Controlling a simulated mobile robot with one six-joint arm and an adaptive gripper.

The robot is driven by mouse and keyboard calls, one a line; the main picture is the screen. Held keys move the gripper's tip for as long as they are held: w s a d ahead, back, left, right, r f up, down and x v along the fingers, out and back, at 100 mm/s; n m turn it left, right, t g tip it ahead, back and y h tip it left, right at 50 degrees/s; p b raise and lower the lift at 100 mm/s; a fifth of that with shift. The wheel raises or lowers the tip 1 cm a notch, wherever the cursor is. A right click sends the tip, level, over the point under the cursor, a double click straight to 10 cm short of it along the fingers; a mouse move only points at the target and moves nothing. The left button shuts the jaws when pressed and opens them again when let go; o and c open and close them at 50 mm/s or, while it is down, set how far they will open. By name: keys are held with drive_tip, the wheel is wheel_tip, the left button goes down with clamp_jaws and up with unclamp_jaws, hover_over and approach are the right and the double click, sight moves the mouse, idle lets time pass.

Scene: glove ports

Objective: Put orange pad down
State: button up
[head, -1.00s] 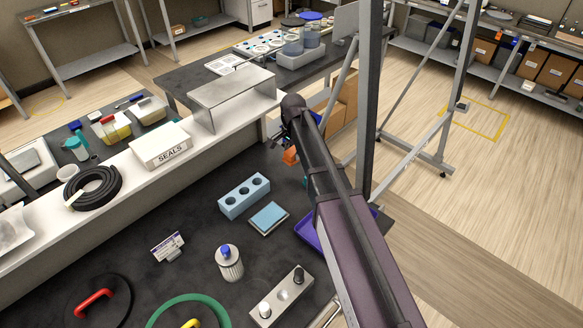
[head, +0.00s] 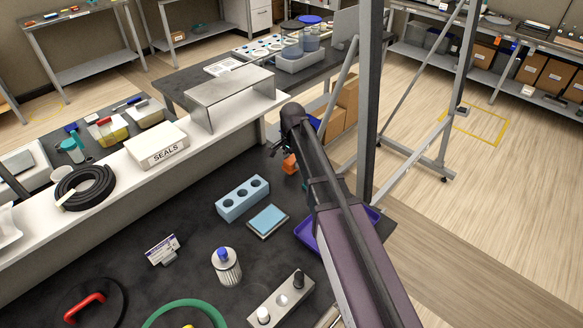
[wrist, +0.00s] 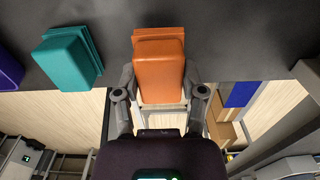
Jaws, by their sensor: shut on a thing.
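The orange pad (wrist: 158,70) is a block with a wider stepped flange at its far end. My gripper (wrist: 160,88) is shut on it, one finger on each side. In the head view the orange pad (head: 290,164) shows only partly beside my arm, near the far right part of the dark bench. In the wrist view its flange lies against the dark bench top (wrist: 230,30); I cannot tell whether it touches. A teal pad (wrist: 66,58) of similar shape stands to its left, apart from it.
A purple tray (head: 308,236) lies partly behind my arm; a purple edge also shows in the wrist view (wrist: 8,70). A blue block with holes (head: 242,198) and a light blue pad (head: 268,220) are nearby. A grey upright post (head: 369,100) stands right of my arm.

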sight(293, 159)
drive_tip(key=shift+f+b, duration=0.5)
drive_tip(key=shift+f, duration=0.35)
drive_tip(key=shift+f, duration=0.15)
drive_tip(key=o, duration=1)
wheel_tip(293, 159, up, 12)
drive_tip(key=p, duration=1.2)
drive_tip(key=shift+r, duration=0.2)
drive_tip(key=shift+d, duration=0.1)
